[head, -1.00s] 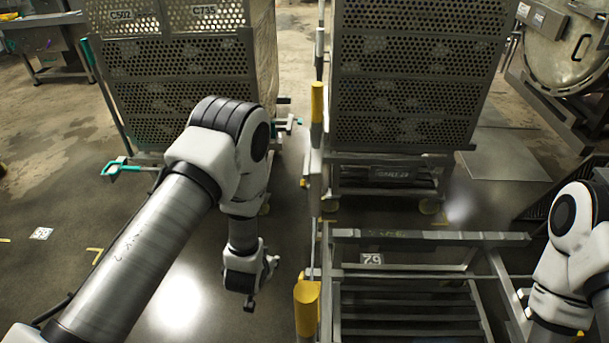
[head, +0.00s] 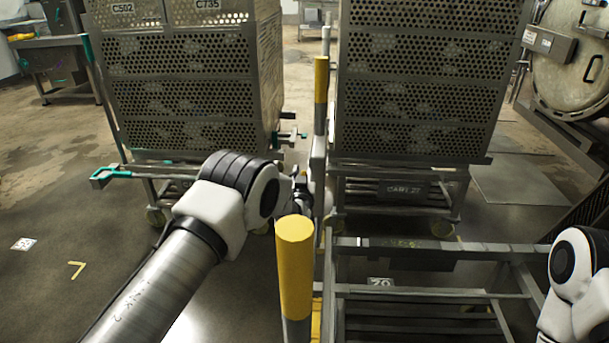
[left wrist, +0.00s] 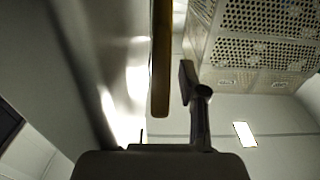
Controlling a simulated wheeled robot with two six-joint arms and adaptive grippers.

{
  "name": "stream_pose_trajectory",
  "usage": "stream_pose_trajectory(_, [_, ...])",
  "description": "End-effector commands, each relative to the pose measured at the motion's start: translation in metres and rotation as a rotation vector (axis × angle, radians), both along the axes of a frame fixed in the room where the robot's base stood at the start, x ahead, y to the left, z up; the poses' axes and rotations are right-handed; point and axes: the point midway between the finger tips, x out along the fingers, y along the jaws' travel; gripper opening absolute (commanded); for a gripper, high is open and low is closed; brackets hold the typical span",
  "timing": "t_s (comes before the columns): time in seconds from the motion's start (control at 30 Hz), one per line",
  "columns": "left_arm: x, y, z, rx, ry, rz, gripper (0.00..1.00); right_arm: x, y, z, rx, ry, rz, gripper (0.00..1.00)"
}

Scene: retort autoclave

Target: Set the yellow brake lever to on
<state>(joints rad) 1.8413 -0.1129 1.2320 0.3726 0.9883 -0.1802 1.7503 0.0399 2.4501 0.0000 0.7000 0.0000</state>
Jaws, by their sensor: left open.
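My left gripper (head: 303,192) reaches forward beside the grey upright rail between the carts. My forearm and wrist hide much of it in the head view. In the left wrist view, one dark finger (left wrist: 187,84) stands right of a yellow-brown bar (left wrist: 161,65), and the gripper is open. The bar lies ahead of the gripper, with a visible gap to that finger. It may be the yellow brake lever, but I cannot tell for certain. No lever shows clearly in the head view. My right gripper is out of view; only part of my right arm shows.
A yellow-topped post (head: 295,255) stands close in front, right of my left arm. Another yellow-topped post (head: 320,80) stands farther back. Perforated crate stacks stand left (head: 190,100) and right (head: 415,90). A low metal frame (head: 430,242) lies at front right.

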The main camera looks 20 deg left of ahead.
Motion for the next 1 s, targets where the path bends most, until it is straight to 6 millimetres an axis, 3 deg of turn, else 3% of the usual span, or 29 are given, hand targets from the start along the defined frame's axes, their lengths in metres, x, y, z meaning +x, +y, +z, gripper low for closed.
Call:
stream_pose_trajectory(0.07, [0.000, 0.000, 0.000, 0.000, 0.001, 0.000, 0.42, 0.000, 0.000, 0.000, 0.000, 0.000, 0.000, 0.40])
stream_pose_trajectory(0.1, [0.000, 0.000, 0.000, 0.000, 0.001, 0.000, 0.35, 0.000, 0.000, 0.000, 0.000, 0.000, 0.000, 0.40])
stream_pose_trajectory(0.2, [0.000, 0.000, -0.001, 0.000, 0.001, 0.000, 0.00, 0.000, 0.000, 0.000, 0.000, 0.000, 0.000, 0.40])
stream_pose_trajectory(0.47, [0.001, 0.000, 0.002, -0.002, 0.015, 0.000, 0.00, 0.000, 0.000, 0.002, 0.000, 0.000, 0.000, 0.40])
stream_pose_trajectory(0.7, [0.015, 0.004, 0.012, -0.036, 0.179, 0.003, 0.00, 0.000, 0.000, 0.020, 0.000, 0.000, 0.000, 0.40])
stream_pose_trajectory(1.0, [0.020, 0.004, 0.010, -0.050, 0.248, 0.000, 0.00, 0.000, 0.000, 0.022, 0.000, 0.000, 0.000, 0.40])
